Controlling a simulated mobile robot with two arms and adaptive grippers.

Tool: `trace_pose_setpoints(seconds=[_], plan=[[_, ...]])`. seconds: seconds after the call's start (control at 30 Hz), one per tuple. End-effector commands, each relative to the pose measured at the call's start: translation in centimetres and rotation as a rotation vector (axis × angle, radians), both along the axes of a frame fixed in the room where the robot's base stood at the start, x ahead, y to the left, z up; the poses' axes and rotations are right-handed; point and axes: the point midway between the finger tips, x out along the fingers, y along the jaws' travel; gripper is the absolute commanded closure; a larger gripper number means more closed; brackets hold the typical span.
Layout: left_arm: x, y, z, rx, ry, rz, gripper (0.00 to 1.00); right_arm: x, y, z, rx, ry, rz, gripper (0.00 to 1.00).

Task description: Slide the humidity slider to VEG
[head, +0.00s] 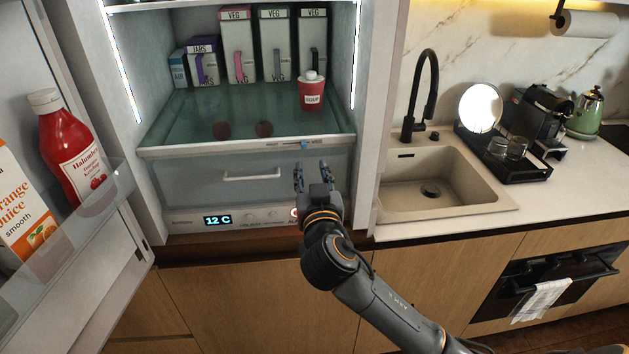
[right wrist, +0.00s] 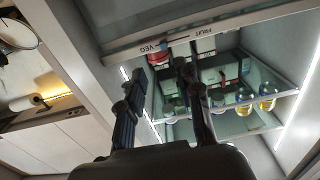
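My right gripper (head: 312,168) is open and empty, just below the strip in front of the drawer, apart from the knob. Its two fingers (right wrist: 159,74) also show in the right wrist view, spread below the strip. My left gripper is not in view.
The drawer (head: 200,183) with its white handle is shut below the shelf. Several VEG cartons (head: 238,45), a red soup cup (head: 312,92) and two dark round fruits stand on the shelf. The open fridge door (head: 100,200) is at left; a sink (head: 440,180) is at right.

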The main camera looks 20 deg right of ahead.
Motion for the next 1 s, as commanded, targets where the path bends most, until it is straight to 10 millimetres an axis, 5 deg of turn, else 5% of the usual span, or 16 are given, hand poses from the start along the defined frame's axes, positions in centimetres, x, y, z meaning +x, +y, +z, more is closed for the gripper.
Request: trace_pose_setpoints(seconds=[0.23, 0.77, 0.87, 1.0], plan=[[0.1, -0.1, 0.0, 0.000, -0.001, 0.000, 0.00, -3.0, 0.8, 0.0, 0.000, 0.001, -0.002, 0.66], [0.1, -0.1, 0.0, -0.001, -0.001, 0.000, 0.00, -3.3, 0.8, 0.0, -0.002, 0.001, -0.002, 0.66], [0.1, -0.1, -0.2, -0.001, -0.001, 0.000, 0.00, -2.8, 0.9, -1.5, -0.014, 0.030, 0.003, 0.66], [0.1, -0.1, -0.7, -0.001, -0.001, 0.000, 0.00, -1.3, 1.0, -8.3, -0.066, 0.164, 0.027, 0.66]])
